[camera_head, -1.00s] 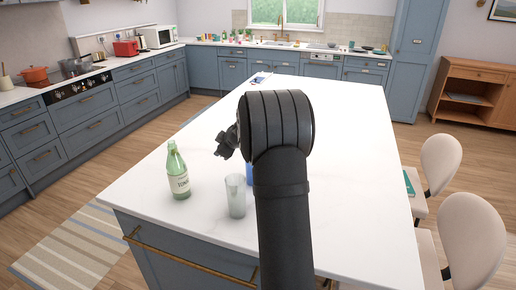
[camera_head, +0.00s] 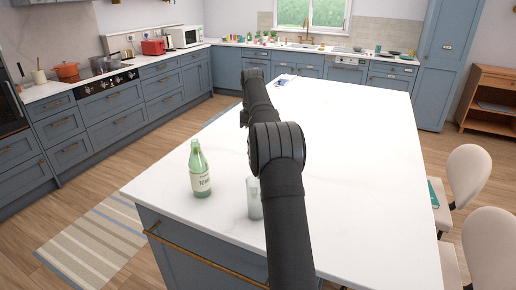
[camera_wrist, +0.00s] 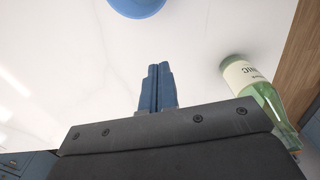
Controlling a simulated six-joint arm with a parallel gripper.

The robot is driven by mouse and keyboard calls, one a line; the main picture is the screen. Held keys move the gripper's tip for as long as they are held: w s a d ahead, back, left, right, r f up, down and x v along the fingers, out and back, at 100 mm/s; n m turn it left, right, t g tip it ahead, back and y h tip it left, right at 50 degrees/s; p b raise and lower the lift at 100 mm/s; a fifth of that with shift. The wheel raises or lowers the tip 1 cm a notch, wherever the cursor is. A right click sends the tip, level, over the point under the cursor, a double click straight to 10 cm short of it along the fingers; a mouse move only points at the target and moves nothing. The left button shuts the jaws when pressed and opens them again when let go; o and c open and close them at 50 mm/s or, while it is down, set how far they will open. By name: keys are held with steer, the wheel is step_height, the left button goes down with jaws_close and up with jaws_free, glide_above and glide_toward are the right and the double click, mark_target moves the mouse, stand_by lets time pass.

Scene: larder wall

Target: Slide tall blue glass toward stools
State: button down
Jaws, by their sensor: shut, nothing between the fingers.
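The tall blue glass (camera_wrist: 136,6) shows only as a round blue shape at the top edge of the wrist view, mostly cut off. The stools (camera_head: 467,174) stand along the island's right side in the head view.
A green tonic bottle (camera_head: 199,170) stands upright on the white island top (camera_head: 350,150), and it also shows right of my gripper in the wrist view (camera_wrist: 262,95). The island's right half looks clear.

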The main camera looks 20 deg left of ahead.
step_height(320, 180, down, 9)
steer(key=shift+r, duration=0.1)
steer(key=shift+d, duration=2)
steer(key=d, duration=1.4)
steer(key=shift+d, duration=0.25)
